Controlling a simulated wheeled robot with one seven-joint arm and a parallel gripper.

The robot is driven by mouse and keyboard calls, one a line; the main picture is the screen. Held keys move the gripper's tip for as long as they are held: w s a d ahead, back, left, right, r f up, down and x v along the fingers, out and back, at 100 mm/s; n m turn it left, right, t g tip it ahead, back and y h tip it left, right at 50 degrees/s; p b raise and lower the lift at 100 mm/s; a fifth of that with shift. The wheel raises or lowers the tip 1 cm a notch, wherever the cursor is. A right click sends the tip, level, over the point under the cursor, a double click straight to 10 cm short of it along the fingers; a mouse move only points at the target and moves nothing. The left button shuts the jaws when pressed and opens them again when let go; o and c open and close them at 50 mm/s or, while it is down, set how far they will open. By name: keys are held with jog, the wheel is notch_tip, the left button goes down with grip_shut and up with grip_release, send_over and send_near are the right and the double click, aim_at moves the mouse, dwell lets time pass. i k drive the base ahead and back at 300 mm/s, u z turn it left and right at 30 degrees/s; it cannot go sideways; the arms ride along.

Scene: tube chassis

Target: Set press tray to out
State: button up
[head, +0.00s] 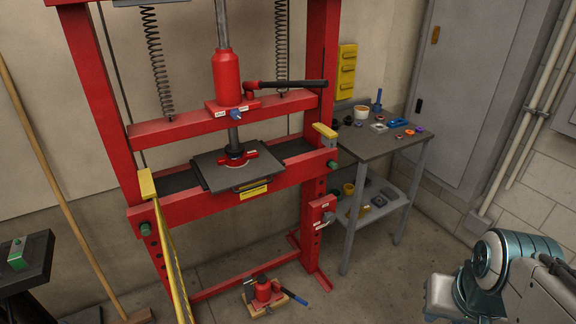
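The press tray (213,174) is a flat dark grey plate on the bed of a red shop press (92,90). It lies between the two uprights, and its front edge reaches over the front beam. A dark handle and a yellow label (254,191) show at its front. A red fitting (236,158) under the press rod stands on the tray's middle. Whether they touch is hard to tell. Part of my arm shows at the lower right, well apart from the press. My gripper is not in view.
A yellow-striped bar (172,265) slants in front of the left upright. A red jack (263,291) with a blue-tipped handle stands on the floor before the press. A grey side table (378,144) with small parts stands right. Floor between it and my arm looks clear.

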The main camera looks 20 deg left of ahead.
aim_at(218, 179)
jog(key=u, duration=0.2)
jog(key=i, duration=0.7)
jog(key=u, duration=1)
jog(key=i, duration=0.45)
jog(key=u, duration=0.4)
